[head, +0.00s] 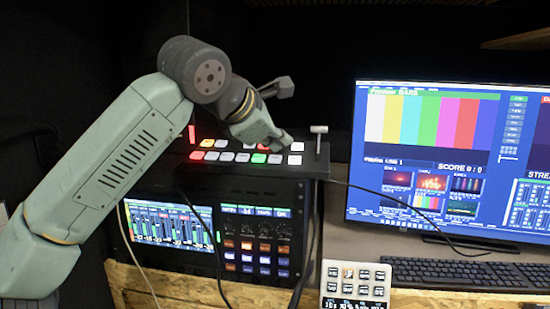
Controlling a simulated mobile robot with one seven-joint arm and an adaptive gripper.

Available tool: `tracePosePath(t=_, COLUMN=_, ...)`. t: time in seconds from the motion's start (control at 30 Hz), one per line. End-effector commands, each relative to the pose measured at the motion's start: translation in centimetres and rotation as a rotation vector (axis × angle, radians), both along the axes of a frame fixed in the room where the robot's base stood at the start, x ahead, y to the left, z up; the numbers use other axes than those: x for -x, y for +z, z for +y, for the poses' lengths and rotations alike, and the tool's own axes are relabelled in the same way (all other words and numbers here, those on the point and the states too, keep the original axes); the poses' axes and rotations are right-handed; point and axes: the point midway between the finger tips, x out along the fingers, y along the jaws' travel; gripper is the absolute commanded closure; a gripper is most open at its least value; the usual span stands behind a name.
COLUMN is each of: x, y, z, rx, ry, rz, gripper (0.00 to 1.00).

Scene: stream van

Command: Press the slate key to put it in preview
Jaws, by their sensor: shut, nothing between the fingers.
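The switcher panel (315,169) sits on top of the equipment rack, with two rows of small keys. In the front row one key glows green (259,158) and one at the left end glows red (197,155); the others look white or grey. The key labels are too small to read, so I cannot tell which is the slate key. My gripper (284,144) is shut and empty. It points down over the right part of the back row and hides some keys there. I cannot tell whether its tips touch a key. The monitor (430,160) shows "Preview BARS" above colour bars.
A T-bar lever (318,135) stands up at the panel's right end, close to my gripper. Below are an audio meter screen (167,232) and a button unit (255,240). A keyboard (455,273) and a small keypad (356,285) lie at the right. Cables hang in front.

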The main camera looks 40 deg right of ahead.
Motion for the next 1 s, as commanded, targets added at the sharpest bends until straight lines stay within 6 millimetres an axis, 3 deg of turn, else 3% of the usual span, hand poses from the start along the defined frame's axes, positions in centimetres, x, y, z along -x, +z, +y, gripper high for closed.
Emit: tracePosePath(t=1.0, x=-0.12, y=-0.87, z=-0.17, rx=0.000, ry=0.000, rz=0.000, gripper=1.00)
